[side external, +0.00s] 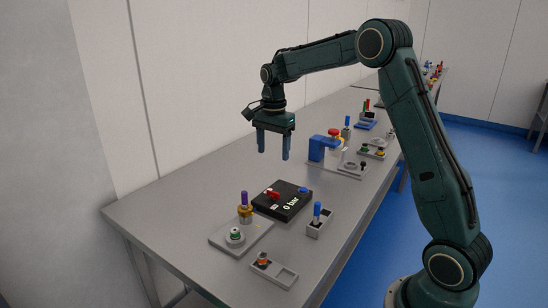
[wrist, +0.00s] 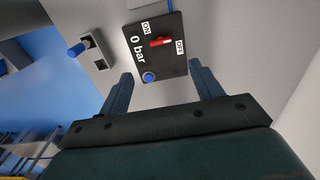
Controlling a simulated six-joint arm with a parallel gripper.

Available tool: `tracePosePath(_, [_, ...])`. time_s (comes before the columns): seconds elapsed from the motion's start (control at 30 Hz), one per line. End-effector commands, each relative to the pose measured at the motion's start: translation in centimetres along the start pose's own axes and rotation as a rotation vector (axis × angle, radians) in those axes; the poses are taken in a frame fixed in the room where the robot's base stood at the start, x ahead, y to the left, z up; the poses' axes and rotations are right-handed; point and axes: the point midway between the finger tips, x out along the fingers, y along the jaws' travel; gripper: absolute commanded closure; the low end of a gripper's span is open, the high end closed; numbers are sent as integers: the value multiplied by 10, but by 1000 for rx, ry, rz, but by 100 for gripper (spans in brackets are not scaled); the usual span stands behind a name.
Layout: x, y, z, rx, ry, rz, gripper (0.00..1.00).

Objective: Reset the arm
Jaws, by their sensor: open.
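My gripper (side external: 273,150) hangs from the arm above the table, with its two blue fingers apart and nothing between them. It is well above a black box (side external: 270,206) that carries a red switch (side external: 272,195), a blue button (side external: 304,190) and the label "0 bar". In the wrist view the black box (wrist: 150,58) lies beyond the fingertips of my gripper (wrist: 160,80). There the red switch (wrist: 160,41) lies between the words ON and OFF. My gripper touches nothing on the table.
A grey plate (side external: 262,229) holds a purple-topped brass part (side external: 245,210) and a green-topped part (side external: 235,236). A grey block holds a blue peg (side external: 317,210). A small tray (side external: 284,276) holds an orange part. A blue press-like fixture (side external: 318,147) stands farther back. The table's near left end is bare.

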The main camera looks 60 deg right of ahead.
Motion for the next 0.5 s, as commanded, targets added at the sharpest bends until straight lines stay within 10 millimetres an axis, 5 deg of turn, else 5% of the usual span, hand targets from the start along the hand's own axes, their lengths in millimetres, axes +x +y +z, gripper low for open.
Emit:
tracePosePath(0.27, [-31,21,24,-146,17,-45,35])
tracePosePath(0.5, [-66,59,56,-369,49,-108,35])
